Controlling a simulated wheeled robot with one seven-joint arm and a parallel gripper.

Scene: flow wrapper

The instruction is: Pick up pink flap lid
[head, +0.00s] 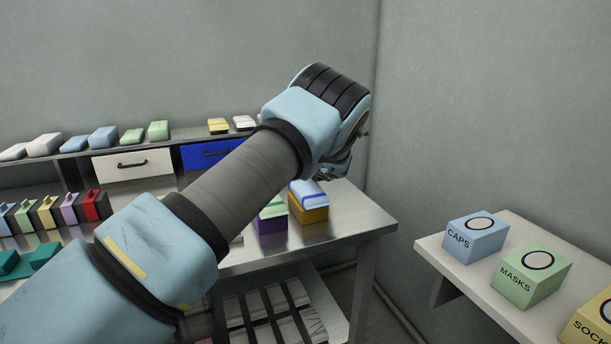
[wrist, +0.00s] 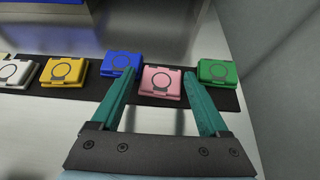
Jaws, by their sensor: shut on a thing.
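The pink flap lid (wrist: 161,82), with a dark ring on top, is in the middle of the wrist view, between the teal fingers of my gripper (wrist: 159,74). My gripper is shut on it, one finger at each side. The lid appears level with the dark strip (wrist: 205,100); I cannot tell whether it touches the strip. In the head view my arm and wrist hide most of my gripper (head: 338,165), and I do not see the pink lid there.
A blue lid (wrist: 121,63) and a green lid (wrist: 217,72) flank the pink one closely. Yellow (wrist: 65,72) and white (wrist: 16,73) lids lie further left. A grey wall (wrist: 280,70) rises close on the right. A side shelf bears caps (head: 476,237) and masks (head: 531,275) boxes.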

